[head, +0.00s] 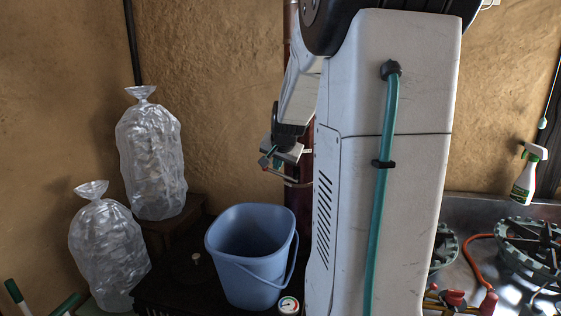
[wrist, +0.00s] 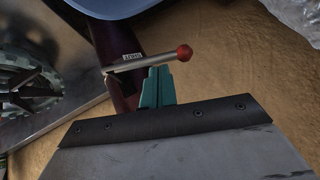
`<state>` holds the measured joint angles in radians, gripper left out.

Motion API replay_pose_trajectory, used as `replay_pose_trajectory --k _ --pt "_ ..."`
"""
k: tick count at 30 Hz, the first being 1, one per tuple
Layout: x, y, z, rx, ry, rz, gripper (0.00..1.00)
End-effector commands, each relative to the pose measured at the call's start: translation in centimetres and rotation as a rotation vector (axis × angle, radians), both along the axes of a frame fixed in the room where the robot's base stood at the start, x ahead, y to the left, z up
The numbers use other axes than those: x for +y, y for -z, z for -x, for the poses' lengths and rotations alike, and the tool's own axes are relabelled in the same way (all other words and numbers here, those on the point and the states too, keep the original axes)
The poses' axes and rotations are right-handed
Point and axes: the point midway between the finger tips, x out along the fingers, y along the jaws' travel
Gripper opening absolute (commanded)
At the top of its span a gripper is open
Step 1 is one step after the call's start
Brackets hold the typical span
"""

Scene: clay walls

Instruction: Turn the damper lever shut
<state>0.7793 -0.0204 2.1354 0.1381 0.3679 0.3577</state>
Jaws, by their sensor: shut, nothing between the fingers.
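The damper lever is a thin metal rod with a red ball knob on a dark red pipe (head: 300,196). In the wrist view the lever (wrist: 150,60) crosses the pipe (wrist: 108,42), its red knob (wrist: 184,52) to the right. A small white label (wrist: 132,56) sits on the pipe by the lever; I cannot read it surely. My gripper (wrist: 159,72) is shut and empty, its teal fingertips right beside the rod near the knob; I cannot tell if they touch. In the head view my arm hides much of the pipe, and my gripper (head: 269,153) is small beside the lever.
A blue bucket (head: 250,245) stands below on a dark surface. Two clear filled bags (head: 150,160) (head: 105,250) stand at the left. At the right, a metal counter holds burners (head: 530,245), a red hose and a spray bottle (head: 526,178). The clay wall is close behind the pipe.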

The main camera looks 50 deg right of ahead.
Motion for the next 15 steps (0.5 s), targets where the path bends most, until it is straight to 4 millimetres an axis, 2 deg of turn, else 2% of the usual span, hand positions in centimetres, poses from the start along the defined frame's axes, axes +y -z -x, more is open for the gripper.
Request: replay_pose_trajectory --k 6,15 --pt "0.5 2.0 -1.1 0.002 0.001 -0.003 0.0" --pt "0.8 1.9 -1.3 0.001 -0.003 -0.001 0.0"
